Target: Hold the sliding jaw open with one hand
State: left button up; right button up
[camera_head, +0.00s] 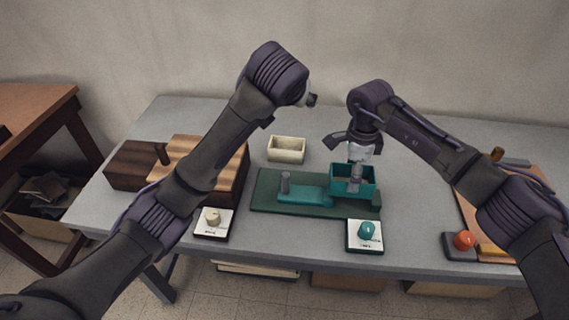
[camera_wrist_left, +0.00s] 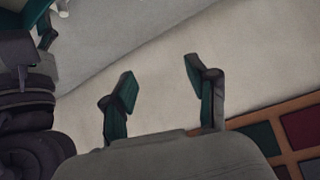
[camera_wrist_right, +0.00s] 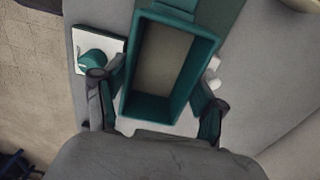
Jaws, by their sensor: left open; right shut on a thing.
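A dark green base plate (camera_head: 262,190) lies on the table and carries a low teal slide (camera_head: 300,195) with a grey post (camera_head: 285,182). At its right end stands a teal open-topped box part (camera_head: 340,187); which part is the sliding jaw I cannot tell for sure. My right gripper (camera_head: 355,168) is down at this box. In the right wrist view its fingers (camera_wrist_right: 158,90) are on both sides of the box (camera_wrist_right: 151,109), shut on it.
A cream tray (camera_head: 287,149) stands behind the plate. Wooden blocks (camera_head: 133,165) are at left. White cards with a cream knob (camera_head: 212,217) and a teal knob (camera_head: 365,230) lie in front. An orange ball (camera_head: 463,240) is at right. The table's back middle is clear.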

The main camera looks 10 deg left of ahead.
aim_at(285, 177)
pick_arm(q)
jog(key=s+a+f+n+g, duration=0.1)
jog(key=s+f+g, duration=0.25)
jog(key=f, duration=0.25)
jog(key=s+f+n+g, duration=0.2)
jog(key=s+f, duration=0.2)
jog(key=f, duration=0.3)
jog(key=shift+g+y, duration=0.25)
jog(key=shift+y, duration=0.15)
jog(key=x, duration=1)
jog(key=shift+s+a+f, duration=0.1)
jog(key=shift+s+a, duration=0.1)
jog(key=shift+a, duration=0.05)
grip_shut()
